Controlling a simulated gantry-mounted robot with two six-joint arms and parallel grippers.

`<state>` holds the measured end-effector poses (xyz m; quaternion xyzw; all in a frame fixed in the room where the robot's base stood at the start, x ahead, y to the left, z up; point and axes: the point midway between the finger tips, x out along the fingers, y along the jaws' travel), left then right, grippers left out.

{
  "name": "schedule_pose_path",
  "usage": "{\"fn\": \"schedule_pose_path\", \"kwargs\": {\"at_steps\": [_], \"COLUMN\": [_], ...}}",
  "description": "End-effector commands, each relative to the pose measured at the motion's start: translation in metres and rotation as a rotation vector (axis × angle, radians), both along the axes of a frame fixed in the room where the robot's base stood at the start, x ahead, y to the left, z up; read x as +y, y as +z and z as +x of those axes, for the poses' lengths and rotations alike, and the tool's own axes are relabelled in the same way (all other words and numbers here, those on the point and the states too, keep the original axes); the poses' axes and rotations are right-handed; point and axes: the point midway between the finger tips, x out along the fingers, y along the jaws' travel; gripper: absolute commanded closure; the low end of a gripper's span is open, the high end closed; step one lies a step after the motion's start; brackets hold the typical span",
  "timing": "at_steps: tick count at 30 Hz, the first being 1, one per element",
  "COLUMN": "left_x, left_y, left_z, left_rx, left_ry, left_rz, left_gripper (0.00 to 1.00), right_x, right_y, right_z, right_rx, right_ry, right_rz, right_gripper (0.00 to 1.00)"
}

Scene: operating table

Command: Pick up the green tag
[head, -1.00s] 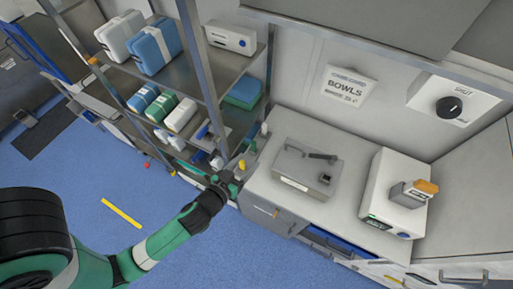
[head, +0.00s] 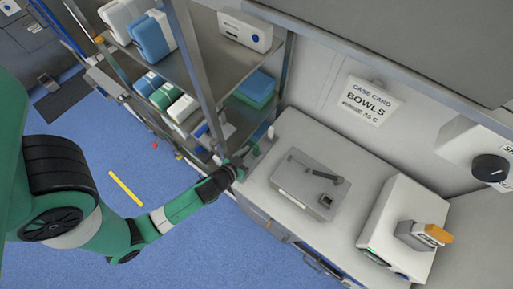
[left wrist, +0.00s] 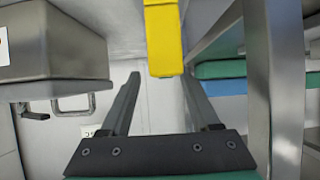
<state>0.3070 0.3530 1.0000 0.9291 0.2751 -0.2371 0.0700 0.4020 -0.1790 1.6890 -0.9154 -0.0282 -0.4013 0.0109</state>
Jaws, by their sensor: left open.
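I cannot make out a green tag for certain in either view. My left gripper (head: 240,162) is at the left corner of the counter, beside the shelf rack. It also shows in the left wrist view (left wrist: 161,82), with its two fingers apart and nothing held. A yellow tag-like piece (left wrist: 164,38) hangs at the top of the left wrist view, in line with the gap between the fingers; I cannot tell how far beyond them it is. My right gripper is in neither view.
A small white upright piece (head: 270,131) is near the rack post. Blue floor (head: 200,255) lies open in front.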

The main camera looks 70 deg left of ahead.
Motion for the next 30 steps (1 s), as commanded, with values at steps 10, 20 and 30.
{"fn": "schedule_pose_path", "kwargs": {"at_steps": [10, 20, 30], "left_x": [0.023, 0.030, 0.030], "left_y": [-0.019, -0.029, -0.028], "left_z": [0.019, 0.033, 0.033], "left_rx": [0.001, 0.000, 0.000], "left_ry": [0.004, 0.000, 0.000], "left_rz": [-0.001, 0.000, 0.000], "left_gripper": [0.38, 0.38, 0.92], "right_x": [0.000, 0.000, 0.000], "right_y": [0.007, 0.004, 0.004], "right_z": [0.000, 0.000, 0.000], "right_rx": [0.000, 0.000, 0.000], "right_ry": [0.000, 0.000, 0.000], "right_rz": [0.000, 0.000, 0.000], "right_gripper": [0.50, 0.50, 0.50]}}
